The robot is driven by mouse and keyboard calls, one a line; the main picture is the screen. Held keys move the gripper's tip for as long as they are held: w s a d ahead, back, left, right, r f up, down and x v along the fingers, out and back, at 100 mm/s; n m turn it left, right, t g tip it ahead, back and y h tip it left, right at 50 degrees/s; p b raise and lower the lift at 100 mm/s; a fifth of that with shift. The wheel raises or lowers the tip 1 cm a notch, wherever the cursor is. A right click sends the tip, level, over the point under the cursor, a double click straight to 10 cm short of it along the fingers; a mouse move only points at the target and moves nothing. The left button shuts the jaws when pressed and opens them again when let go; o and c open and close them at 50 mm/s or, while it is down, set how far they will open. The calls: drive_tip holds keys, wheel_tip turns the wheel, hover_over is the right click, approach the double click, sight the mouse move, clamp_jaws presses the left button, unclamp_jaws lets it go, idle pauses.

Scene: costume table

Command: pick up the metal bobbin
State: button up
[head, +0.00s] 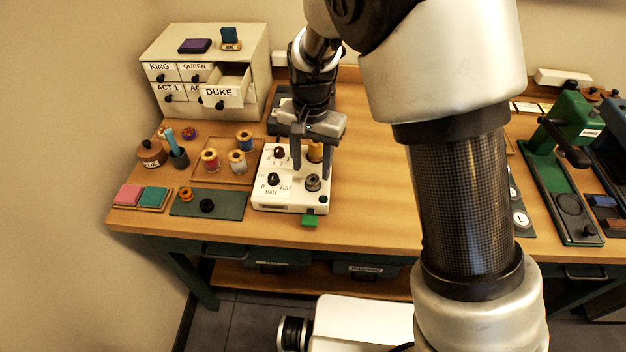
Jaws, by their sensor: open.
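A small grey metal piece, which looks like the metal bobbin (313,184), stands at the right front of the white control box (290,204). My gripper (313,165) is open above the box, with one finger to the left and one to the right. The metal piece shows just below and in front of the fingertips. I cannot tell the height of the fingertips above the box. A yellow spool (315,151) shows between the fingers, partly hidden by them.
Table right of the box looks clear.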

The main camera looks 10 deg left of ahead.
sight(312, 175)
wheel_tip(312, 175, down, 4)
drive_tip(key=shift+d+f, duration=0.1)
clamp_jaws()
